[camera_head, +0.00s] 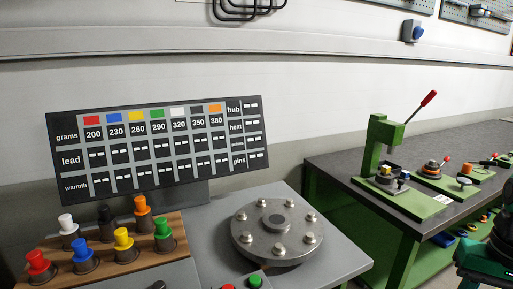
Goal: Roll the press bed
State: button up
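A green press (386,145) with a red-tipped lever (427,99) stands on a green base plate (425,208) on the dark-topped bench at the right. Small parts sit under its head; they are too small to tell apart. I cannot tell which part is the press bed. My gripper is not in view.
A grey table holds a round metal plate (277,247) with several bolts, a wooden rack (135,246) of coloured pegs, and red and green buttons (256,281). A chart board (155,145) stands behind. A gap separates table and green bench (333,177).

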aim_at(389, 184)
jog(key=k, duration=0.45)
jog(key=z, duration=0.3)
jog(key=i, duration=0.95)
jog(key=z, duration=0.5)
